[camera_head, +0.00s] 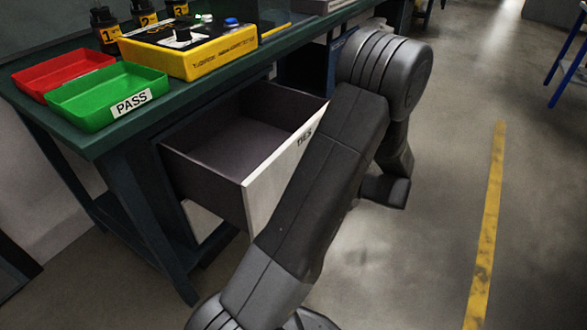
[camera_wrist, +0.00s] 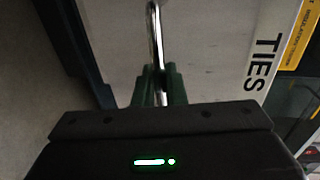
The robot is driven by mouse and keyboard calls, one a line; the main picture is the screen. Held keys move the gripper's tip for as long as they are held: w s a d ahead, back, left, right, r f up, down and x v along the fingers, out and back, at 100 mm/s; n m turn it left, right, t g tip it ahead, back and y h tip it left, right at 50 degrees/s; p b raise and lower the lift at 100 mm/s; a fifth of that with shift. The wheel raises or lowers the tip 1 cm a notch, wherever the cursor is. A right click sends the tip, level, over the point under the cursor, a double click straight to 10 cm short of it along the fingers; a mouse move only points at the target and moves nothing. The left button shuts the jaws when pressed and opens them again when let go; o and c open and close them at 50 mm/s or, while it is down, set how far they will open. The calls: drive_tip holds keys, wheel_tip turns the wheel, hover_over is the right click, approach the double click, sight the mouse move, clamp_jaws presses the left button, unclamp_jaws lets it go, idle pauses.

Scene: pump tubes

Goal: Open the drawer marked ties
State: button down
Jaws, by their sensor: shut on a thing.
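The drawer marked TIES (camera_head: 257,194) stands pulled out from under the green workbench in the head view. Its dark inside looks empty where I can see it. Its pale front with the TIES label also shows in the wrist view (camera_wrist: 220,50). A metal bar handle (camera_wrist: 153,35) runs along that front. My gripper (camera_wrist: 158,85) is shut on the handle, with its green fingers on either side of the bar. In the head view my arm hides the gripper, the handle and part of the drawer front.
On the workbench (camera_head: 110,148) stand a green PASS tray (camera_head: 85,105), a red tray (camera_head: 55,75) and a yellow control box (camera_head: 205,60). The bench leg (camera_head: 150,225) is left of the drawer. Open floor with a yellow line (camera_head: 488,220) lies to the right.

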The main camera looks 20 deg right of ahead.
drive_tip(key=shift+f+v, duration=0.15)
drive_tip(key=shift+v, duration=0.75)
drive_tip(key=shift+f+v, duration=0.2)
drive_tip(key=shift+v, duration=0.65)
drive_tip(key=c, duration=1.6)
unclamp_jaws()
drive_tip(key=shift+o, duration=0.2)
drive_tip(key=shift+d, duration=0.1)
drive_tip(key=p+v, duration=0.3)
drive_tip(key=v, duration=1)
drive_tip(key=shift+s+d+p, duration=0.25)
drive_tip(key=shift+s+p, duration=0.05)
drive_tip(key=shift+s, duration=0.05)
